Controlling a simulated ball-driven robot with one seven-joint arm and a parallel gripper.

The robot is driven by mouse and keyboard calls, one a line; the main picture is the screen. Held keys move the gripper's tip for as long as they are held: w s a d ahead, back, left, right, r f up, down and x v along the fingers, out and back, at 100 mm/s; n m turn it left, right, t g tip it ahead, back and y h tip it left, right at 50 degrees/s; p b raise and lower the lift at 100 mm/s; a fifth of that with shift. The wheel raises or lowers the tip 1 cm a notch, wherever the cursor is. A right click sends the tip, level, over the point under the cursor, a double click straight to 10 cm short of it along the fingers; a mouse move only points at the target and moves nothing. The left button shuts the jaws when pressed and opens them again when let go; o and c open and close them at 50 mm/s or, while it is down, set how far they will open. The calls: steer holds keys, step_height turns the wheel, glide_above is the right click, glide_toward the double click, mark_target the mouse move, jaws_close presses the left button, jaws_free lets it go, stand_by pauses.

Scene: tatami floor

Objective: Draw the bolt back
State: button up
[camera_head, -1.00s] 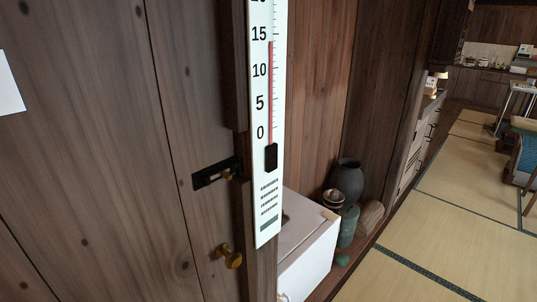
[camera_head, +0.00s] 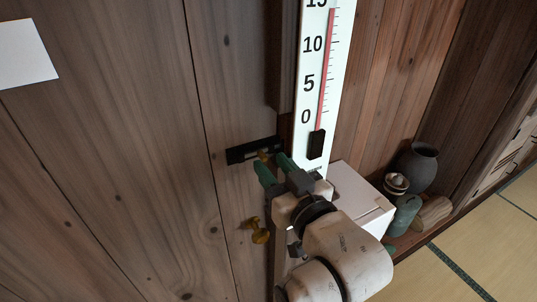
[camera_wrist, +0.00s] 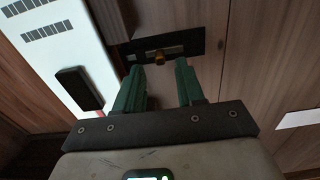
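The bolt is a black plate (camera_head: 238,154) on the wooden door, with a small brass knob (camera_head: 263,154). In the wrist view the black plate (camera_wrist: 192,45) lies across the top, and the brass knob (camera_wrist: 160,57) stands out from a pale slot in it. My gripper (camera_head: 274,165) has green fingers and is in front of the plate. In the wrist view my gripper (camera_wrist: 160,72) is open, its fingers on either side of the knob in the picture. The knob appears just beyond the fingertips; I see no contact.
A second brass knob (camera_head: 258,231) is on the door below the bolt. A large white thermometer (camera_head: 322,85) hangs right of the bolt, close to my gripper. A white box (camera_head: 362,203), a dark vase (camera_head: 418,165) and other pots stand farther right. Tatami floor (camera_head: 515,230) is clear.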

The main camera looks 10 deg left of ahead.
steer(key=shift+x, duration=1.45)
jaws_close()
steer(key=shift+a, duration=0.1)
